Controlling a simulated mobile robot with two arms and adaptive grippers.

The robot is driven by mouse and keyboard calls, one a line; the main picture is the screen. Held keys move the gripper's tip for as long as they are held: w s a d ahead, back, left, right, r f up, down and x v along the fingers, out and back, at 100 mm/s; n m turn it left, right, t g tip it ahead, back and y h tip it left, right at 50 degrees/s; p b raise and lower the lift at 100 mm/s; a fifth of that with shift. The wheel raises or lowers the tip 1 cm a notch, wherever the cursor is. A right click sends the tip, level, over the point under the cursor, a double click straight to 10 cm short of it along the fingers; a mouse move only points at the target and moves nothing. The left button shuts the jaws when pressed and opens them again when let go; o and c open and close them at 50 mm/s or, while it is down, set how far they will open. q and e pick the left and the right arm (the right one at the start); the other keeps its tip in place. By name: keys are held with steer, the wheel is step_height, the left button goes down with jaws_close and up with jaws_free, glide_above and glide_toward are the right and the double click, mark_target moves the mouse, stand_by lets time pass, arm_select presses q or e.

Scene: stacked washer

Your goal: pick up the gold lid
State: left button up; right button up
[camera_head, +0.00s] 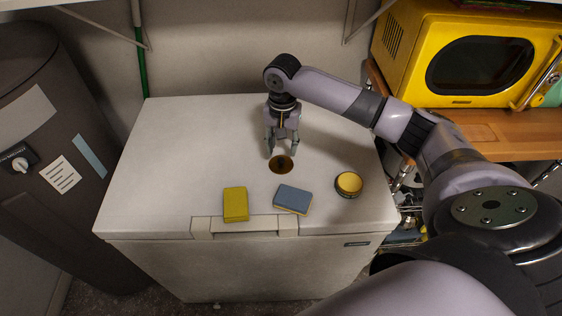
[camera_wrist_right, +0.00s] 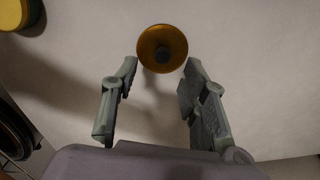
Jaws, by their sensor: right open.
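The gold lid (camera_head: 281,164) is a small round disc with a dark knob, lying on the white chest top (camera_head: 180,150). In the right wrist view the lid (camera_wrist_right: 162,48) is at the top centre, just beyond the fingertips and roughly between their lines. My right gripper (camera_head: 281,148) points down above the chest, just behind the lid in the head view. Its two fingers (camera_wrist_right: 160,78) are apart with nothing between them. I cannot tell whether they touch the chest top. My left gripper is not in view.
A yellow sponge (camera_head: 235,204) and a blue-grey sponge (camera_head: 293,198) lie near the chest's front edge. A round yellow-topped tin (camera_head: 348,184) stands right of the lid. A yellow microwave (camera_head: 475,60) is on a wooden shelf at right. The chest's left side is clear.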

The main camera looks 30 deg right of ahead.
mark_target(281, 159)
step_height(281, 159, down, 5)
steer(key=shift+w+a+r+p, duration=0.1)
steer(key=shift+r+p, duration=0.1)
steer(key=shift+p, duration=0.3)
jaws_close()
